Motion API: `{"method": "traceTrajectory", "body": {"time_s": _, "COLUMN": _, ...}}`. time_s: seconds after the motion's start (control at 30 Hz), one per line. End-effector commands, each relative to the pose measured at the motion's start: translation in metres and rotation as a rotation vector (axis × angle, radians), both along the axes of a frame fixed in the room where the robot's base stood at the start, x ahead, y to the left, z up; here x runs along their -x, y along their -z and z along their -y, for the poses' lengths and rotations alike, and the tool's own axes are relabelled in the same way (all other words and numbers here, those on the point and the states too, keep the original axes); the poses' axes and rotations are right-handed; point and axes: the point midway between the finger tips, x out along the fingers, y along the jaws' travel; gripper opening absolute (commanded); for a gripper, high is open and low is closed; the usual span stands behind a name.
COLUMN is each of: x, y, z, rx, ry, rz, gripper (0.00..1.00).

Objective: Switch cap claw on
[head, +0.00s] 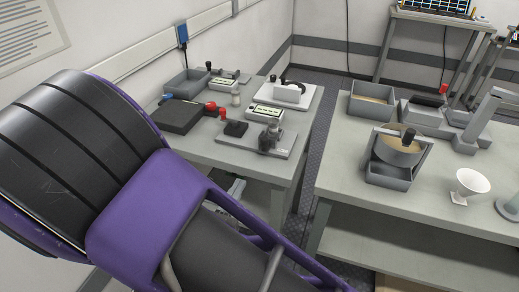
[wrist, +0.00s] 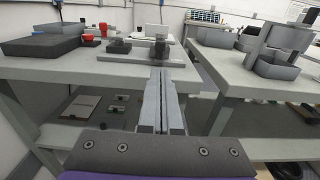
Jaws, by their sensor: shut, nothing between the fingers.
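No label shows which device is the cap claw. On the left table, a grey plate (head: 233,140) carries a small grey metal clamp-like device (head: 268,138) and a black block (head: 235,128). A meter with a pale display (head: 265,113) sits behind them. In the wrist view, the clamp-like device (wrist: 160,51) stands just beyond my fingertips, with the black block (wrist: 119,45) to its left. My gripper (wrist: 160,75) is shut and empty, pointing at the front edge of the plate (wrist: 130,59). Contact cannot be told. The head view shows my arm but not my fingers.
A black box (head: 178,116) and red knobs (head: 211,107) stand at the left of this table. A white-based device (head: 288,93) is at the back. The right table (head: 345,197) holds a pan in a grey stand (head: 392,180) and a white funnel (head: 470,184). A gap separates the tables.

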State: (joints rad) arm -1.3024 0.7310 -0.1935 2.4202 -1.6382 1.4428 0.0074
Motion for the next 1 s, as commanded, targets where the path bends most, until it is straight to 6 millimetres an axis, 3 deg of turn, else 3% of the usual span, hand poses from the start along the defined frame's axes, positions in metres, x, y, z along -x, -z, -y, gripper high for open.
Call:
{"method": "traceTrajectory", "body": {"time_s": 0.27, "x": -0.013, "y": 0.0, "z": 0.005, "rx": -0.002, "ry": 0.005, "rz": 0.002, "gripper": 0.0}}
{"method": "traceTrajectory", "body": {"time_s": 0.7, "x": -0.096, "y": 0.001, "z": 0.036, "rx": -0.002, "ry": 0.006, "rz": 0.002, "gripper": 0.0}}
{"method": "traceTrajectory", "body": {"time_s": 1.0, "x": -0.129, "y": 0.0, "z": 0.047, "rx": -0.002, "ry": 0.002, "rz": 0.001, "gripper": 0.0}}
